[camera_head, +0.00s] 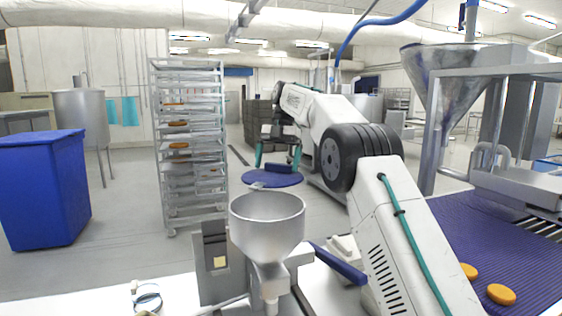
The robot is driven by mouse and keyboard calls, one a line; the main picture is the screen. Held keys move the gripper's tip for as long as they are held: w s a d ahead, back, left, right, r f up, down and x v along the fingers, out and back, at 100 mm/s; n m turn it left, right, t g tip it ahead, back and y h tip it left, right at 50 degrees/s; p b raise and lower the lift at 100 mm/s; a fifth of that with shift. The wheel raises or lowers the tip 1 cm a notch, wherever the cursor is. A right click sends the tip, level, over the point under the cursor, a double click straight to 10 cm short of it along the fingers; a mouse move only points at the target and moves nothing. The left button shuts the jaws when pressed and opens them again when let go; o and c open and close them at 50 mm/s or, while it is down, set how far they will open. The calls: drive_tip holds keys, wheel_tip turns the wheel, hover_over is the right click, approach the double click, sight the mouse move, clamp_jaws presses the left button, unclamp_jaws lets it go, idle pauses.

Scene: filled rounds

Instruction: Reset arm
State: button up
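My arm rises from the lower right and bends at a dark joint. It reaches forward to my gripper (278,164), which hangs in mid-air near the picture's middle. Its two teal fingers point down and stand apart, with nothing seen between them. A round blue disc (272,179) shows just below the fingertips; I cannot tell how far behind them it is. Two orange-brown rounds, a nearer one (501,294) and a farther one (469,271), lie on the purple conveyor belt (490,235) at the right, away from my gripper.
A metal funnel (267,225) stands close in front, below my gripper. A wheeled tray rack (188,145) with several rounds is left of centre, and a blue bin (42,190) stands at the far left. A large hopper (440,85) is at the right. Floor shows between rack and bin.

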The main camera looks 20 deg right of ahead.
drive_tip(key=shift+d, duration=0.5)
drive_tip(key=shift+s+a+r, duration=0.15)
drive_tip(key=shift+s+r, duration=0.1)
drive_tip(key=shift+r, duration=0.15)
drive_tip(key=s+r+m, duration=0.1)
drive_tip(key=s+m, duration=0.1)
drive_tip(key=s, duration=0.1)
drive_tip(key=s+a+r+m+t, duration=0.1)
drive_tip(key=s+r+m, duration=0.1)
drive_tip(key=s, duration=0.1)
drive_tip(key=s+r+m, duration=0.2)
drive_tip(key=s, duration=0.1)
drive_tip(key=shift+a+r+m+h, duration=0.1)
drive_tip(key=shift+a+m+h, duration=0.2)
drive_tip(key=shift+a+h, duration=0.1)
drive_tip(key=s+f+m+t+h, duration=0.1)
drive_tip(key=s+f+m, duration=0.2)
drive_tip(key=s+m, duration=0.75)
drive_tip(key=s+f+m+t+h, duration=0.1)
drive_tip(key=s+f+m+t, duration=0.2)
drive_tip(key=s, duration=1.5)
drive_tip(key=s+f+m, duration=0.7)
drive_tip(key=s+f, duration=0.4)
drive_tip(key=s, duration=0.1)
drive_tip(key=shift+d+f, duration=0.2)
